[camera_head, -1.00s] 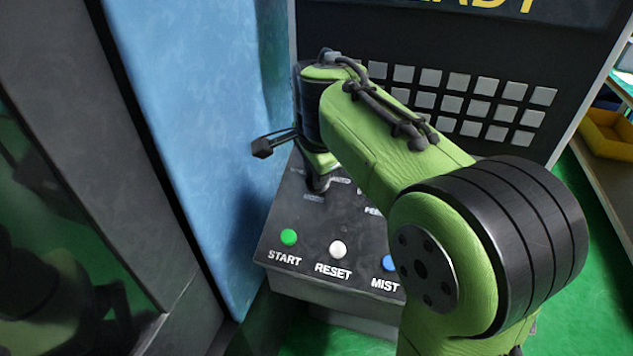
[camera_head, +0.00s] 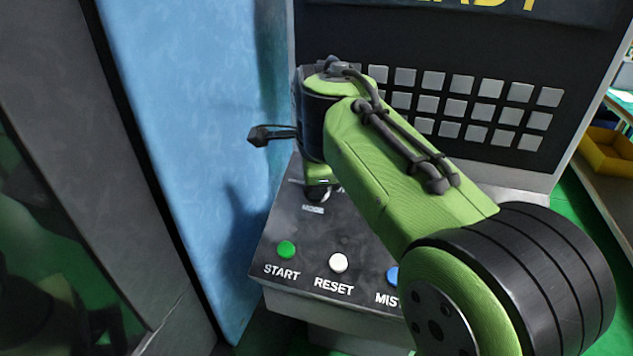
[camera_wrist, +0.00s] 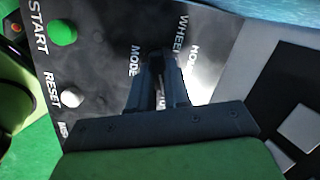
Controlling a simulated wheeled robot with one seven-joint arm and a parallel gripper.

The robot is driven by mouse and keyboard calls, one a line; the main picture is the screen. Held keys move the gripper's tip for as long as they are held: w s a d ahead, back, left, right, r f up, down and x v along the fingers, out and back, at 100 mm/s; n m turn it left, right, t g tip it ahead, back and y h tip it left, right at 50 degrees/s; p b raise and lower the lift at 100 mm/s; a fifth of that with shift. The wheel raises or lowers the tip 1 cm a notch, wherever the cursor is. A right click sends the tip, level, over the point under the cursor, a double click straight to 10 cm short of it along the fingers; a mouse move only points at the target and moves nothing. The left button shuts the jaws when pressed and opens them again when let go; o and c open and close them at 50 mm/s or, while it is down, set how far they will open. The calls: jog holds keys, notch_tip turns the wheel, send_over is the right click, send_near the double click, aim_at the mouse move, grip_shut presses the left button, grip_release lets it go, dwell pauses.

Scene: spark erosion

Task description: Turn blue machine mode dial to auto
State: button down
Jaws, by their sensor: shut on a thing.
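The black control panel (camera_head: 300,228) of the blue machine slopes below my arm, and it also fills the upper left of the wrist view (camera_wrist: 97,45). My gripper (camera_wrist: 162,65) points down at the panel, shut on the mode dial beside the MODE label. The fingers and wrist hide nearly all of the dial, so which way it points cannot be told. In the head view my gripper (camera_head: 318,192) is just behind the MODE lettering, mostly covered by the arm. WHEEL lettering shows beyond the fingers in the wrist view.
The green START button (camera_head: 286,249), white RESET button (camera_head: 338,262) and blue MIST button (camera_head: 392,275) line the panel's front. A blue machine wall (camera_head: 185,150) stands close on the left. A grey keypad (camera_head: 470,105) rises behind. A yellow bin (camera_head: 608,152) is far right.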

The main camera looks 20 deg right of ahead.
jog(key=c, duration=1.1)
grip_release()
jog(key=p+v, duration=0.8)
jog(key=v, duration=0.7)
jog(key=shift+s+a+r+p, duration=0.1)
jog(key=shift+r+p, duration=0.2)
jog(key=shift+p, duration=0.05)
